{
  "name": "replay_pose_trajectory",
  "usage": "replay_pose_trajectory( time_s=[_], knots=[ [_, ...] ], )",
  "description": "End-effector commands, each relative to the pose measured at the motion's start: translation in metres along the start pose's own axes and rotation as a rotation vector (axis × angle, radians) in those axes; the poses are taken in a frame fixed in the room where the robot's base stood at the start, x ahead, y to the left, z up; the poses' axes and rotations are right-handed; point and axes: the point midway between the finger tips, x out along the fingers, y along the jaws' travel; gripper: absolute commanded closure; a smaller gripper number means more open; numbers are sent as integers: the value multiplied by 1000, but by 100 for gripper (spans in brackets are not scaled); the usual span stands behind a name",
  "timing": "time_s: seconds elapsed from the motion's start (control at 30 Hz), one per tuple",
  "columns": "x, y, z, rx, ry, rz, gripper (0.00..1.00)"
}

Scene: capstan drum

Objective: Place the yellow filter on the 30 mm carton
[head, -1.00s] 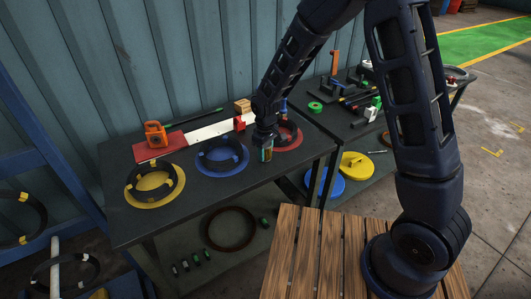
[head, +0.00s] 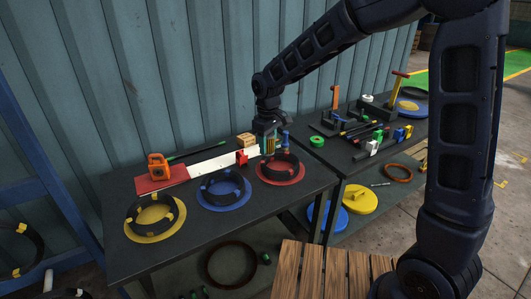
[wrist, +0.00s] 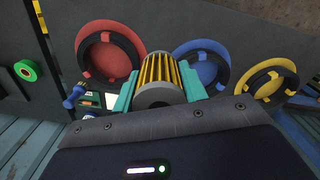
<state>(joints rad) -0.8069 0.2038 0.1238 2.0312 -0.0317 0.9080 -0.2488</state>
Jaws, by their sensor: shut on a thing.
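The yellow filter (wrist: 158,68), a cylinder with yellow pleats and a grey end cap, is between the teal fingers of my gripper (wrist: 160,84) in the wrist view. In the head view my gripper (head: 268,139) holds the filter (head: 267,147) above the back of the table, behind the red disc and right of the white strip. A small tan box (head: 246,140) stands by the wall, just left of my gripper. It may be a carton, but no size marking is legible. No other carton can be made out clearly.
Red (head: 281,169), blue (head: 224,190) and yellow (head: 154,218) discs with black rings line the table (head: 250,219). A blue upright object (head: 285,139) is close right of my gripper. An orange item (head: 158,166) sits on the red board. The corrugated wall stands behind.

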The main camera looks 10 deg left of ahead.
Motion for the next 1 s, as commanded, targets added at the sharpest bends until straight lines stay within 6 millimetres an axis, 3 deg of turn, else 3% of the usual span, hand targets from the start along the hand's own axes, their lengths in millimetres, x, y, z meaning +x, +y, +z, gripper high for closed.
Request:
replay_pose_trajectory(
  time_s=[0.13, 0.27, 0.6, 1.0],
  knots=[
    [-9, 8, -15, 7, 1, -1, 83],
    [-18, 27, -47, 22, 2, -3, 83],
    [-41, 94, -142, 77, 4, -7, 83],
    [-54, 176, -228, 144, 2, -5, 83]
  ],
)
